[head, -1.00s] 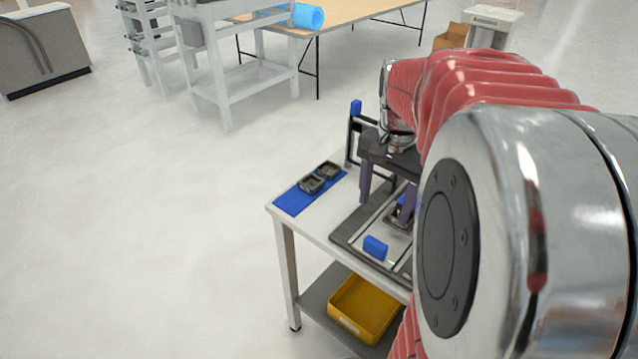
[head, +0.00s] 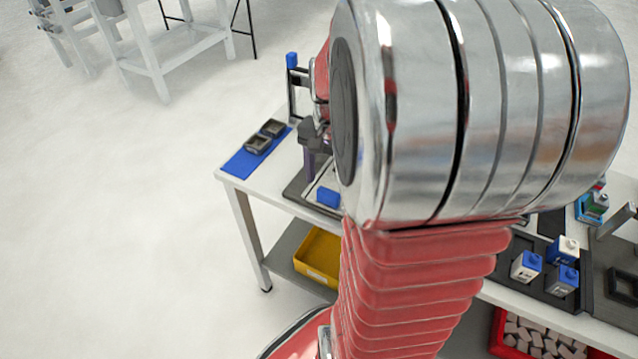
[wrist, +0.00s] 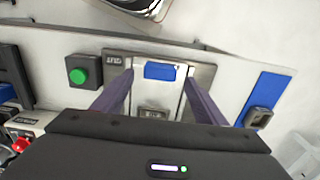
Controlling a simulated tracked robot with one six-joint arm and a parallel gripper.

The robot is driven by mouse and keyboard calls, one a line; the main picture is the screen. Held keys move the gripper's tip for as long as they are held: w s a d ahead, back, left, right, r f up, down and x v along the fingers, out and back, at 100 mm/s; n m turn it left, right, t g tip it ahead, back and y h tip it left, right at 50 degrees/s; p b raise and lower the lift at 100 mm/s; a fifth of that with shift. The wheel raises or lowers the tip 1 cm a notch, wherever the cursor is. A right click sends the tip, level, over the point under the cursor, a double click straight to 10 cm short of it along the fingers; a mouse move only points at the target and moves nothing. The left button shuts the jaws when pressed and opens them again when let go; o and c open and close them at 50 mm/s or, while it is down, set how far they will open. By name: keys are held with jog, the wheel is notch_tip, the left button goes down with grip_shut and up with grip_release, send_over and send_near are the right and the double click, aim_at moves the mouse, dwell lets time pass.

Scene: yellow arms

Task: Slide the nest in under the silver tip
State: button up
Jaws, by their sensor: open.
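The blue handle block (wrist: 160,71) sits on the pale sliding part of the fixture, between two rails; it also shows in the head view (head: 328,197). A small grey block that may be the nest (wrist: 153,113) lies nearer my palm, partly cut off by it. My gripper (wrist: 158,77) is open, with one purple finger on each side of the blue handle in the picture. I cannot tell whether they touch it. In the head view my gripper (head: 312,148) is partly hidden behind my arm. The silver tip cannot be made out.
A blue-topped post (head: 292,61) stands at the fixture's back. Two dark parts lie on a blue mat (head: 238,166) at the left. A green button (wrist: 78,76) is beside the fixture. Blue-and-white blocks (head: 526,266) stand at the right. A yellow bin (head: 318,258) is below.

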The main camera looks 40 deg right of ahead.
aim_at(329, 192)
notch_tip(329, 192, down, 5)
dwell(0.3)
jog(key=shift+c, duration=0.3)
jog(key=c, duration=1.4)
jog(key=shift+c, duration=0.2)
